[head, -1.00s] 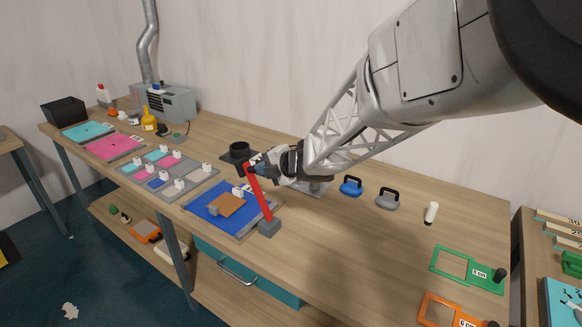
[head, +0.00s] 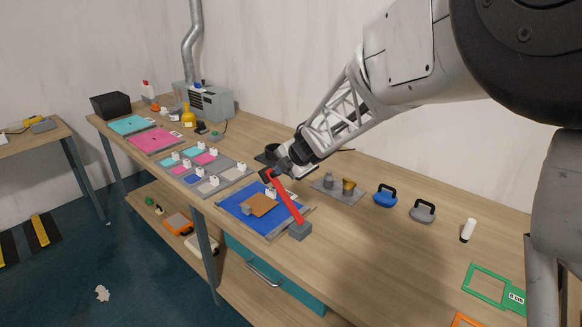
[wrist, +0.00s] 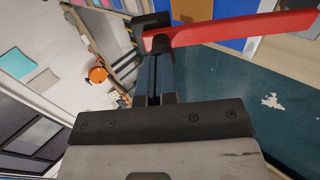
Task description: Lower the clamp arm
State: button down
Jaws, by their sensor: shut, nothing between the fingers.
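The red clamp arm (head: 286,200) rises at a slant from its grey base block (head: 300,231), leaning left over the blue board (head: 240,222). A brown plate (head: 257,204) lies on that board. My gripper (head: 276,170) is at the raised end of the clamp arm, its fingertips largely hidden in the head view. In the wrist view, the shut, empty fingers (wrist: 155,88) end just below the red arm (wrist: 235,30) and its black tip (wrist: 152,22). I cannot tell whether they touch it.
Behind the clamp, a grey plate (head: 325,189) holds a grey weight and a brass cup (head: 349,187). A blue handled block (head: 385,195) and a grey one (head: 423,210) stand to the right. Small trays (head: 205,172) lie to the left.

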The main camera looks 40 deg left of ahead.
jog(key=shift+a+f, duration=0.4)
jog(key=shift+a, duration=0.3)
jog(key=shift+a+f, duration=0.35)
jog(key=shift+a, duration=0.3)
jog(key=x, duration=1)
jog(key=shift+d+f, duration=0.2)
jog(key=shift+f, duration=0.05)
jog(key=shift+a+f, duration=0.3)
jog(key=shift+f, duration=0.6)
jog(key=shift+s+f, duration=0.1)
jog(key=shift+f, duration=0.35)
jog(key=shift+d+f, duration=0.1)
jog(key=shift+f, duration=0.1)
jog(key=shift+r, duration=0.1)
notch_tip(320, 180, up, 16)
jog(key=shift+f, duration=0.2)
jog(key=shift+a, duration=0.25)
